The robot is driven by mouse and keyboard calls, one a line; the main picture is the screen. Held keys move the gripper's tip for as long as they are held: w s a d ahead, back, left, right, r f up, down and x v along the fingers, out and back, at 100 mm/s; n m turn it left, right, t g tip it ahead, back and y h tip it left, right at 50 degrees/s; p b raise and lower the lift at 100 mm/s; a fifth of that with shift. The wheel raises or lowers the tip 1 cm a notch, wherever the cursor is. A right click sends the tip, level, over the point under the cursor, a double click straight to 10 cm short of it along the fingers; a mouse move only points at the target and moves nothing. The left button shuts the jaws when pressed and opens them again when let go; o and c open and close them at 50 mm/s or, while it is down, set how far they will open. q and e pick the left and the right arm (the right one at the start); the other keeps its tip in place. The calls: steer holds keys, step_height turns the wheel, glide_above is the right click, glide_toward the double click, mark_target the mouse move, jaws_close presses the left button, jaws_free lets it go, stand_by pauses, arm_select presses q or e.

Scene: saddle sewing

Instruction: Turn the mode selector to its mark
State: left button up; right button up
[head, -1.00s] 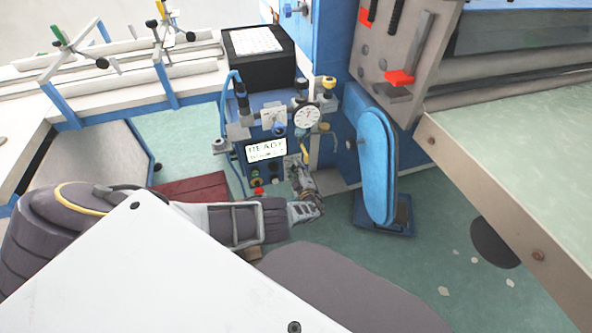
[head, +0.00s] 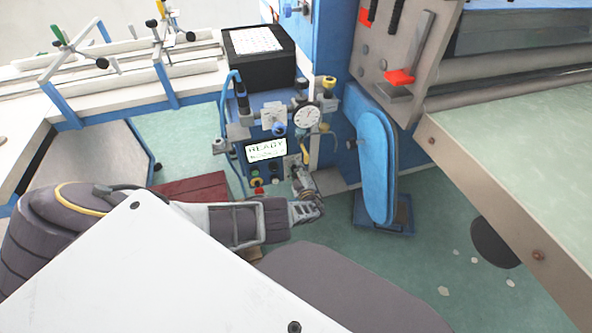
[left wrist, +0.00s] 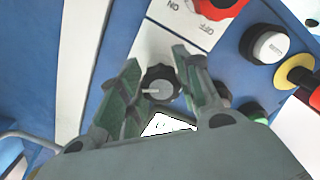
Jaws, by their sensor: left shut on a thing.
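The mode selector (left wrist: 160,85) is a round black knob with a grey centre and a short pale pointer line, which points left in the left wrist view. It sits on a light plate (left wrist: 150,45) on the blue panel. My left gripper (left wrist: 160,92) is shut on the knob, with a finger on each side of it. In the head view my left gripper (head: 300,176) reaches the front of the blue control box, below its lit display (head: 266,150) reading READY, and hides the knob there. I cannot make out the selector's mark. My right gripper is not in view.
In the left wrist view a red ON/OFF knob (left wrist: 218,8), a white button (left wrist: 268,45) and a yellow-ringed button (left wrist: 293,72) are close to the fingers. A round gauge (head: 307,117) is above the gripper. A blue upright pad (head: 376,165) stands to the right.

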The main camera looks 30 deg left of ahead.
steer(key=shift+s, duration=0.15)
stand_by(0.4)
arm_select(q)
steer(key=o, duration=0.7)
steer(key=shift+o, duration=1.7)
steer(key=shift+n, duration=0.3)
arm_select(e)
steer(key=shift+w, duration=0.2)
arm_select(q)
steer(key=shift+n, duration=0.7)
